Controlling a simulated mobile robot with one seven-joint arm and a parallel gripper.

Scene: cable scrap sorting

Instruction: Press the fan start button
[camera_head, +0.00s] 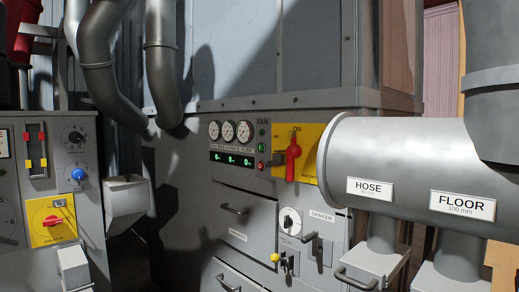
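The grey fan cabinet (185,215) stands in the middle of the view. Under its FAN label (262,122) is a vertical row of small round controls. A green one (262,148) sits above a red one (261,166), and a darker green one (262,133) is at the top. I cannot tell for sure which is the start button or whether any is lit. To the right, a red rotary handle (293,151) on a yellow plate (312,138) stands upright at ON. My gripper is not in view.
Three gauges (228,131) and green readouts sit left of the controls. A large grey pipe labelled HOSE (370,188) and FLOOR (462,205) juts out at the right. A panel with a blue knob (78,174) stands at the left. Drawer handles (234,210) protrude below.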

